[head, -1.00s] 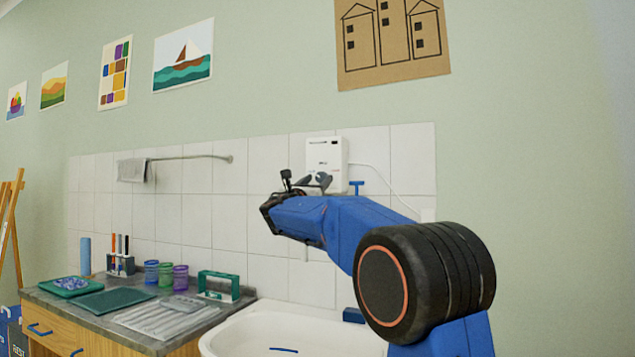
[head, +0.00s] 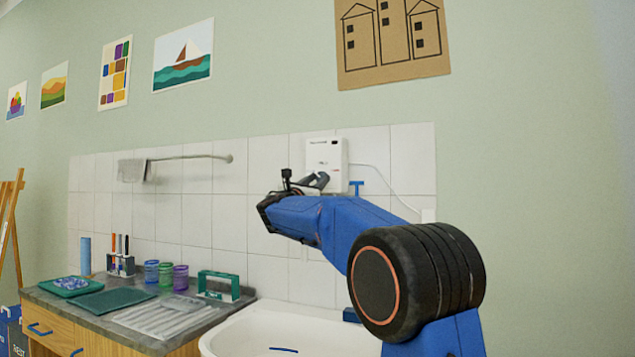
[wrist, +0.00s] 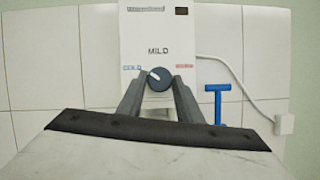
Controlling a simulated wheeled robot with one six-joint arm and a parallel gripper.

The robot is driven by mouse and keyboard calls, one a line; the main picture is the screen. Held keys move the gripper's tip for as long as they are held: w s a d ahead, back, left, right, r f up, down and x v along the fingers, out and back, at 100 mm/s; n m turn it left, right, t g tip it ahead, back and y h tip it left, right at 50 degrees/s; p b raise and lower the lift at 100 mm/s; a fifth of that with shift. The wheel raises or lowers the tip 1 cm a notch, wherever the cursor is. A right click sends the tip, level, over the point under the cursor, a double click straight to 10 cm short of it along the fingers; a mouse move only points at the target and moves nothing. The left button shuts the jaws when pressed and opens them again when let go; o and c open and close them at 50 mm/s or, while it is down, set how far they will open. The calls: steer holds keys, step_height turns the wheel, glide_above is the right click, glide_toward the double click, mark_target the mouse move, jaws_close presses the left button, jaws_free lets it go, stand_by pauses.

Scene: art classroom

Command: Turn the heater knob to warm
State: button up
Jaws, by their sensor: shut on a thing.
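The white heater (head: 325,157) hangs on the tiled wall and fills the top middle of the wrist view (wrist: 158,30). Its dark round knob (wrist: 158,79) has a white pointer mark aimed up and left, between the blue COLD label (wrist: 132,69) and the MILD label (wrist: 158,51). A red label (wrist: 184,66), too blurred to read surely, is on the right. My gripper (wrist: 158,88) is shut on the knob, one finger at each side. In the head view my gripper (head: 318,180) is at the heater's lower front and hides the knob.
A blue T-shaped handle (wrist: 217,100) is on the wall right of the heater, near my right finger. A white cord runs to a socket (wrist: 284,123). Below are a white sink (head: 290,325) and a counter (head: 140,335) with jars and trays. The wall to the right is bare.

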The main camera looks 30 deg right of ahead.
steer(key=m+g, duration=0.1)
steer(key=m, duration=0.2)
steer(key=m+g, duration=0.1)
steer(key=m, duration=0.1)
steer(key=m+g+h, duration=0.1)
steer(key=m+g, duration=0.1)
steer(key=m, duration=0.1)
steer(key=shift+w+a+r+m, duration=0.1)
steer(key=shift+w+a+m, duration=0.1)
steer(key=shift+w+m, duration=0.1)
steer(key=m+g, duration=0.2)
steer(key=m, duration=0.2)
steer(key=shift+r, duration=0.1)
steer(key=m+g+y, duration=0.1)
steer(key=m, duration=0.3)
steer(key=shift+r, duration=0.15)
steer(key=m+y, duration=0.1)
steer(key=m, duration=0.1)
steer(key=m+y, duration=0.1)
steer(key=m, duration=0.1)
steer(key=shift+r+m+g, duration=0.2)
steer(key=shift+m+g, duration=0.1)
steer(key=shift+g, duration=0.1)
steer(key=shift+r+m+y, duration=0.15)
steer(key=shift+m+y, duration=0.75)
steer(key=shift+m, duration=1)
steer(key=o, duration=1)
steer(key=shift+o, duration=0.2)
